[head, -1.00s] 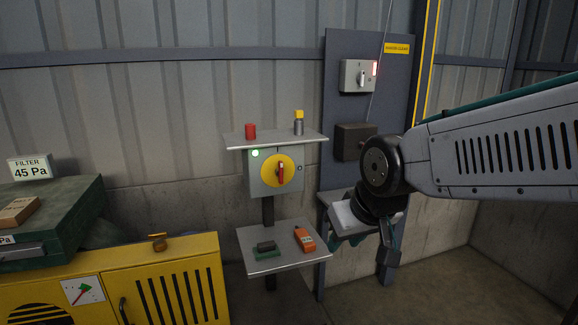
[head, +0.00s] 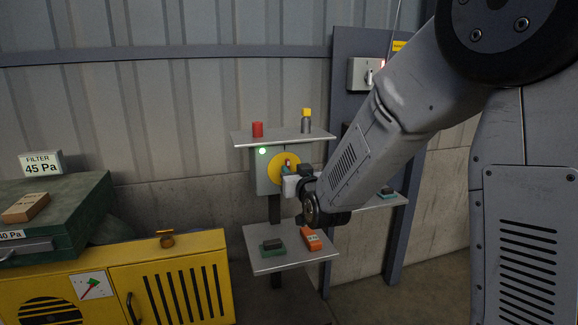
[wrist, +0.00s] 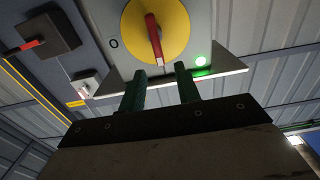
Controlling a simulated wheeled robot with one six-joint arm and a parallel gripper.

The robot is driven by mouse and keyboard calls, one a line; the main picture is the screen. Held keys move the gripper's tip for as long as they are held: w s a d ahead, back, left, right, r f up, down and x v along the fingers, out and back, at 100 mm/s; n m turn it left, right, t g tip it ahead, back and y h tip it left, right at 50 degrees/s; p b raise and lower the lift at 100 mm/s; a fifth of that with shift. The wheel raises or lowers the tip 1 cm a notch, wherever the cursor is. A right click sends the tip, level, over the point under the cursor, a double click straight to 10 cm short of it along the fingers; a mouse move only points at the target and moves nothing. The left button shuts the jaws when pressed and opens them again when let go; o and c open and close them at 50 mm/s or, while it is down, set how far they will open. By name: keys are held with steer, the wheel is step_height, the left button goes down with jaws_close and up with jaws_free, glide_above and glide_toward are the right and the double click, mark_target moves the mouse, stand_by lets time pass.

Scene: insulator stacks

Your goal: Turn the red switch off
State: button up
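The red switch handle (head: 287,163) stands near upright on a round yellow plate (head: 275,160) on a grey box (head: 260,180). It shows more clearly in the wrist view (wrist: 153,35), where an "O" mark (wrist: 114,43) sits beside the plate. A green lamp (wrist: 200,60) on the box is lit. My gripper (wrist: 160,70) is open, with its two green fingers spread and nothing between them that I can make out. Its fingertips are close to one end of the handle; contact cannot be told. In the head view my gripper (head: 288,176) covers part of the plate and handle.
A shelf above the box (head: 245,140) carries a red cylinder (head: 257,129) and a yellow-topped one (head: 306,120). A lower shelf (head: 262,264) holds an orange device (head: 311,239) and a dark green block (head: 272,246). A yellow cabinet (head: 215,250) stands left.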

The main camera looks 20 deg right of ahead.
mark_target(289, 164)
steer(key=w, duration=0.5)
jaws_close()
